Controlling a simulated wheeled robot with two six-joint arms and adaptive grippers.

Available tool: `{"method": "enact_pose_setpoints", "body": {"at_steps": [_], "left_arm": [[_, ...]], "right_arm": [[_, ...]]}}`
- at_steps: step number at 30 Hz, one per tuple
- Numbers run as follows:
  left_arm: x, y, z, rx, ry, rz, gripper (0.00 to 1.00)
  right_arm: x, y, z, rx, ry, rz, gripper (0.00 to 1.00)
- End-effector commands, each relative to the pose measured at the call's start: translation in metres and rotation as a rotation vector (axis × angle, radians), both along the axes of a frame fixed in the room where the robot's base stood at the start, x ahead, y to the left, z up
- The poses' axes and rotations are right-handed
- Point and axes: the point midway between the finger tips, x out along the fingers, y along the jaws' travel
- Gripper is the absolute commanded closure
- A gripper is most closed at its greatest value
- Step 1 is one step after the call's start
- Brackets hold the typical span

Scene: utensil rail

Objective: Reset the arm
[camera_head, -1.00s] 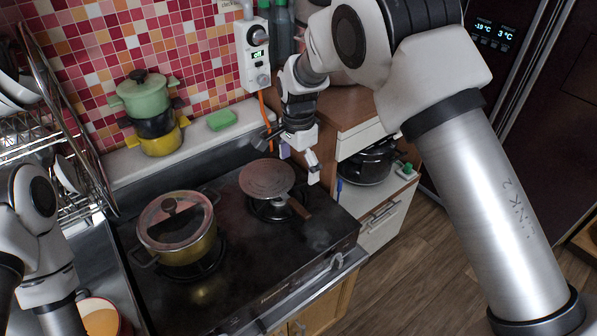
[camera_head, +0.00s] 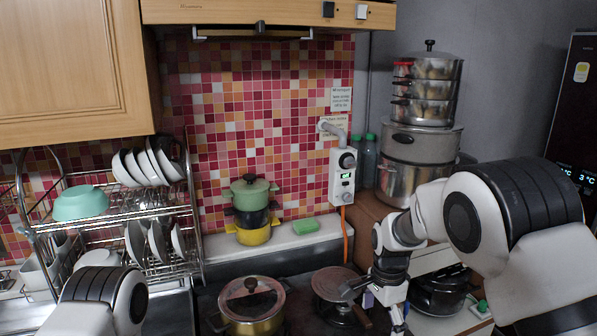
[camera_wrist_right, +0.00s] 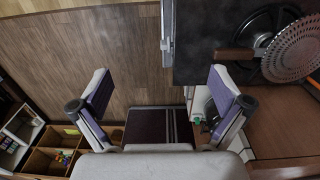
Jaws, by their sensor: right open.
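My right gripper (camera_head: 392,318) is low on the right in the head view, beside the pan at the stove's right side. In the right wrist view its two fingers (camera_wrist_right: 160,88) are spread wide with nothing between them. Part of my left arm shows at the lower left of the head view, but its gripper is out of the frame.
Stacked pots (camera_head: 251,212) and a green sponge (camera_head: 305,226) sit on the ledge behind. A dish rack (camera_head: 118,212) is left; large steel pots (camera_head: 421,145) stand right.

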Motion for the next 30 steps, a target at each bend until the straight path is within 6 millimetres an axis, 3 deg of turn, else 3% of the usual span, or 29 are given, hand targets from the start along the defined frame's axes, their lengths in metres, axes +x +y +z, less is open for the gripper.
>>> {"method": "enact_pose_setpoints", "body": {"at_steps": [1, 8, 11, 17, 20, 23, 25, 28, 30], "left_arm": [[0.0, 0.0, -0.004, 0.0, -0.001, 0.0, 0.6], [0.001, 0.0, -0.011, 0.0, -0.002, 0.0, 0.6], [0.001, 0.0, -0.015, 0.0, -0.002, 0.0, 0.6], [0.0, 0.0, -0.023, 0.0, -0.001, 0.0, 0.6], [0.0, 0.0, -0.029, 0.0, -0.001, 0.0, 0.6], [0.0, 0.0, -0.038, 0.0, -0.001, 0.0, 0.6], [0.0, 0.0, -0.044, 0.0, -0.001, 0.0, 0.6], [0.0, 0.0, -0.052, 0.0, -0.001, 0.0, 0.6], [0.0, 0.0, -0.052, 0.0, -0.001, 0.0, 0.6]], "right_arm": [[-0.004, -0.001, -0.016, 0.002, 0.022, -0.002, 0.0], [-0.027, -0.008, -0.066, 0.012, 0.116, -0.021, 0.0], [-0.046, -0.014, -0.092, 0.014, 0.177, -0.031, 0.0], [-0.106, -0.028, -0.157, 0.014, 0.317, -0.05, 0.0], [-0.15, -0.038, -0.199, 0.019, 0.384, -0.031, 0.0], [-0.217, -0.051, -0.251, 0.035, 0.441, 0.046, 0.0], [-0.272, -0.061, -0.283, 0.06, 0.462, 0.149, 0.0], [-0.356, -0.071, -0.311, 0.112, 0.43, 0.392, 0.0], [-0.39, -0.074, -0.31, 0.135, 0.343, 0.603, 0.0]]}}
